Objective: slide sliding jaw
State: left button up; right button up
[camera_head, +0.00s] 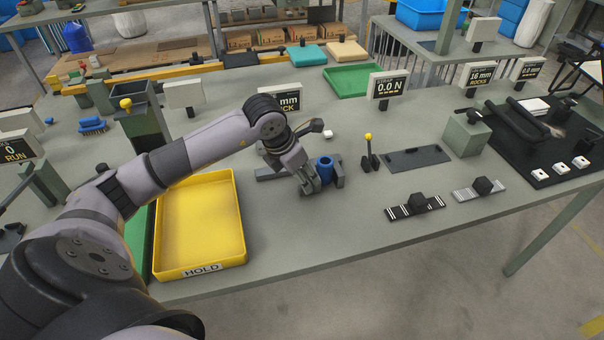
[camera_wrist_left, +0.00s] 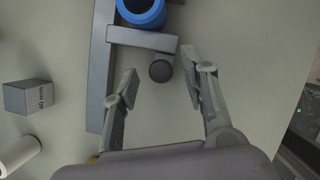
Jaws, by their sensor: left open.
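My left gripper (camera_head: 309,179) reaches down over the bench at a small grey measuring fixture (camera_head: 268,174). In the left wrist view my left gripper (camera_wrist_left: 160,84) is open. A dark round knob (camera_wrist_left: 160,71) lies between its fingertips, with a gap on both sides. The knob is beside a grey crossbar that looks like the sliding jaw (camera_wrist_left: 142,40), next to a long grey rail (camera_wrist_left: 100,70). A blue hollow cylinder (camera_head: 324,163) stands just beyond the crossbar; it also shows in the left wrist view (camera_wrist_left: 142,12). My arm partly hides the fixture in the head view.
A yellow HOLD tray (camera_head: 200,225) stands left of the fixture. A yellow-tipped lever (camera_head: 368,150) and a dark plate (camera_head: 413,159) are to the right. A grey 40 mm block (camera_wrist_left: 28,97) lies left in the wrist view.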

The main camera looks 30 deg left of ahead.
pick_arm(q)
jog(key=shift+f, duration=0.15)
jog(key=c, duration=0.7)
grip_shut()
